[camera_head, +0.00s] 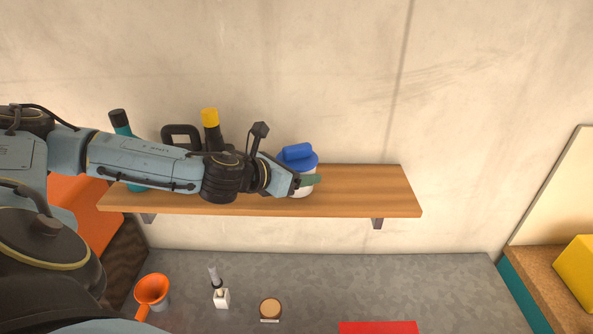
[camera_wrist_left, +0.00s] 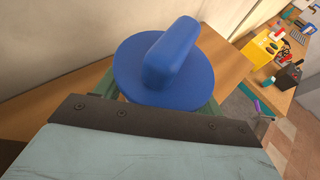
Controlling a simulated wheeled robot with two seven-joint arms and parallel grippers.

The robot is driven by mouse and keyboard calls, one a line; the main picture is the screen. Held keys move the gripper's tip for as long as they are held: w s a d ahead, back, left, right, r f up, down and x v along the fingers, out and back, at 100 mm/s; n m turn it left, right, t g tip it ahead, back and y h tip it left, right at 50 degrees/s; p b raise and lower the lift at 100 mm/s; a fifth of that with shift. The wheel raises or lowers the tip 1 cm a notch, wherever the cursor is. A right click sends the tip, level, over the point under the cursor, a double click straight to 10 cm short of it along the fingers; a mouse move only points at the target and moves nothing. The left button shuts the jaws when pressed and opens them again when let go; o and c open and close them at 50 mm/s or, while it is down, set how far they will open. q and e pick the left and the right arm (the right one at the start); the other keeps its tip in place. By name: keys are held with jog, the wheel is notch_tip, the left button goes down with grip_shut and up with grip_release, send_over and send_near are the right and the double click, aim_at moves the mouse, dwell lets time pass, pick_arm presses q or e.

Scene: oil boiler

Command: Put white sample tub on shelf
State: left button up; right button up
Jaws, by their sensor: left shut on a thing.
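The white sample tub (camera_head: 301,190) with a blue lid and blue handle is at the wooden shelf (camera_head: 370,190), right of the shelf's middle. My left gripper (camera_head: 308,180) is shut on the tub from the left side, with a green finger across its front. The tub looks upright and its base seems at shelf height; whether it touches the board is hard to tell. In the left wrist view the blue lid (camera_wrist_left: 165,65) fills the middle and hides the tub's body, with green finger parts at both sides. My right gripper is not in view.
A teal bottle with a black cap (camera_head: 119,122), a black handled item (camera_head: 181,134) and a yellow-capped bottle (camera_head: 210,118) stand behind my arm. The shelf's right end is clear. Below are an orange funnel (camera_head: 152,289), a small white bottle (camera_head: 221,298) and a red item (camera_head: 378,327).

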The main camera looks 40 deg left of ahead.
pick_arm(q)
jog(key=shift+f, duration=0.2)
jog(key=o, duration=1.1)
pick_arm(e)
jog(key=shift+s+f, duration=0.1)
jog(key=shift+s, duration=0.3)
pick_arm(q)
jog(key=shift+o, duration=0.2)
jog(key=shift+r, duration=0.2)
jog(key=shift+s+r, duration=0.1)
jog(key=shift+s, duration=0.05)
jog(key=b+v, duration=0.3)
jog(key=v, duration=0.5)
jog(key=shift+s+a, duration=0.1)
jog(key=shift+s, duration=0.2)
jog(key=s+r+p, duration=0.1)
jog(key=p, duration=0.1)
jog(key=shift+s+r+p, duration=0.15)
jog(key=shift+s+p, duration=0.05)
jog(key=shift+p, duration=0.1)
jog(key=shift+s+p, duration=0.75)
jog(key=shift+p, duration=0.05)
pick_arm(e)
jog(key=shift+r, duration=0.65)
